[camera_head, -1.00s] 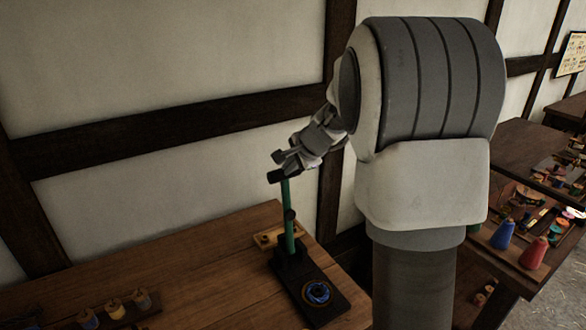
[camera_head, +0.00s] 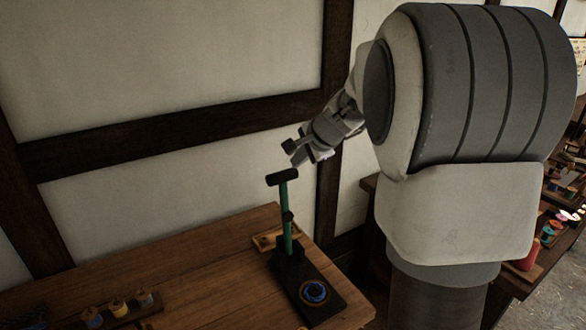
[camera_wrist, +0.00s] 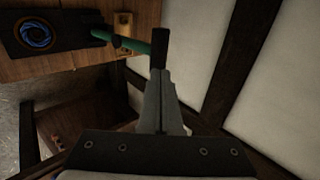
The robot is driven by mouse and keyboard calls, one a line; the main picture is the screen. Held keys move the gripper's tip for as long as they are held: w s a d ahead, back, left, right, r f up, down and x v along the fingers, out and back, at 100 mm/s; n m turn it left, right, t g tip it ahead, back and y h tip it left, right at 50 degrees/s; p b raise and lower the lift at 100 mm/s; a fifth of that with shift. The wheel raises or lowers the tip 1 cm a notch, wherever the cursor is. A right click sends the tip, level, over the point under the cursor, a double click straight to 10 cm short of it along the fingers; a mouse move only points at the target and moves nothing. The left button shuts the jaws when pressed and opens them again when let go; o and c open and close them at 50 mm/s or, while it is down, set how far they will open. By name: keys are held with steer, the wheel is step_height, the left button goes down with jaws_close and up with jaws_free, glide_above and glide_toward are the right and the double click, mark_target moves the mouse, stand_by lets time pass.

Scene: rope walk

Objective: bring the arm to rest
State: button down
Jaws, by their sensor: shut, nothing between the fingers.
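My arm fills the right of the head view, and my gripper (camera_head: 291,153) hangs in the air above the wooden table (camera_head: 215,268). It looks just above and right of the black crossbar (camera_head: 282,177) on top of a green upright post (camera_head: 288,237), apart from it by a small gap. In the wrist view my gripper (camera_wrist: 160,72) has its fingers together with nothing held. The green post (camera_wrist: 135,44) also shows there, close beside or behind the fingertips; the exact distance cannot be told.
The post stands on a black base (camera_head: 325,303) with a blue ring (camera_head: 314,292). A rack of small spools (camera_head: 118,308) sits at the table's front left. A timbered wall (camera_head: 160,135) is behind. A second bench (camera_head: 535,278) with spools stands at right, partly hidden by my arm.

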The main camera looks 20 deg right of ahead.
steer(key=s+a+r+n, duration=0.2)
steer(key=s+r, duration=0.1)
steer(key=s, duration=0.2)
steer(key=s+a+r+n, duration=0.2)
steer(key=s+a+r, duration=0.1)
steer(key=s, duration=0.2)
steer(key=s+a+f+n+g, duration=0.1)
steer(key=s+a+f+n, duration=0.1)
steer(key=s+n, duration=0.4)
steer(key=s+a+f+n+g+h, duration=0.1)
steer(key=s+a+f+n, duration=0.2)
steer(key=s, duration=1.3)
steer(key=f+n, duration=0.1)
steer(key=n, duration=0.1)
steer(key=shift+a+n+g+h, duration=0.25)
steer(key=shift+n+g+h, duration=0.05)
steer(key=shift+n+g, duration=0.1)
